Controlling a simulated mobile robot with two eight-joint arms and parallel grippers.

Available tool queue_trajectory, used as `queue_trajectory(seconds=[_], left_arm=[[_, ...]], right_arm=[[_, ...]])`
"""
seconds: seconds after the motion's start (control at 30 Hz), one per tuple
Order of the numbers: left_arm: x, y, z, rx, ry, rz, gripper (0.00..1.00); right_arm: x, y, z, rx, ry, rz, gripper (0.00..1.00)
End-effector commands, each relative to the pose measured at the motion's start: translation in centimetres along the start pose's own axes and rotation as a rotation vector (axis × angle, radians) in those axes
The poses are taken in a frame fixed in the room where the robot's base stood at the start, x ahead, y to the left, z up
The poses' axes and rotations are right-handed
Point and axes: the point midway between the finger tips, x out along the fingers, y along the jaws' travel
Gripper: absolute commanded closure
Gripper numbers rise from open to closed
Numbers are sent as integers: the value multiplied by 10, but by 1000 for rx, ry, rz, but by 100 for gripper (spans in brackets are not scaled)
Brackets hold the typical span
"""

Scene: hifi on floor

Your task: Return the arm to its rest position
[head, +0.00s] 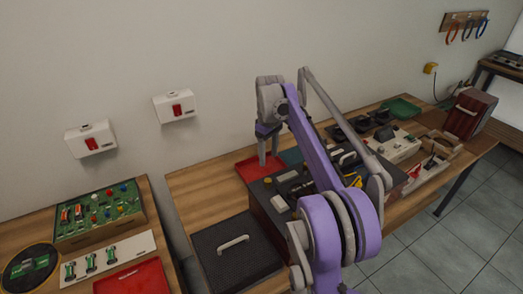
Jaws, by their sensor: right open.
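My right arm (315,150), purple and grey, rises from the bottom of the head view and bends over the workbench. My right gripper (268,155) points down at the far side of the bench, above or in front of a red tray (246,171). Its two fingers are apart, with no object seen between them. I cannot tell whether the fingertips touch the tray. The arm hides part of a dark hi-fi unit (267,207) with knobs and parts on top. My left gripper is not in view.
A dark panel with a pale handle (222,261) lies left of the unit. A circuit board (98,215) and another red tray (134,279) are on the left table. A white device (398,148) and a red-brown box (468,112) stand at right. Bare wood (205,188) shows at the back left.

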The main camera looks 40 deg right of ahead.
Motion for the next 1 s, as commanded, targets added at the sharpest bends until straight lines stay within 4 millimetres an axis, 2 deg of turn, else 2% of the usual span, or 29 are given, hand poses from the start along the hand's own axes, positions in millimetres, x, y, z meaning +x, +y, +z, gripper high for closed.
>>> queue_trajectory(seconds=[0.27, 0.37, 0.47, 0.67, 0.87, 1.0], left_arm=[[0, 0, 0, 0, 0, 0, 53], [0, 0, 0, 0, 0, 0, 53], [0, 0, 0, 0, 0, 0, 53], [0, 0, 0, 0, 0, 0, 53], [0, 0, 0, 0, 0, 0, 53], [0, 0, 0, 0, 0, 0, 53]], right_arm=[[0, -2, 0, 0, 2, 1, 38], [-2, -16, 1, 5, 14, 11, 38], [-5, -45, 7, 21, 45, 31, 38], [2, -122, 36, 75, 145, 76, 38], [29, -194, 83, 130, 260, 96, 38], [60, -238, 122, 168, 344, 91, 38]])
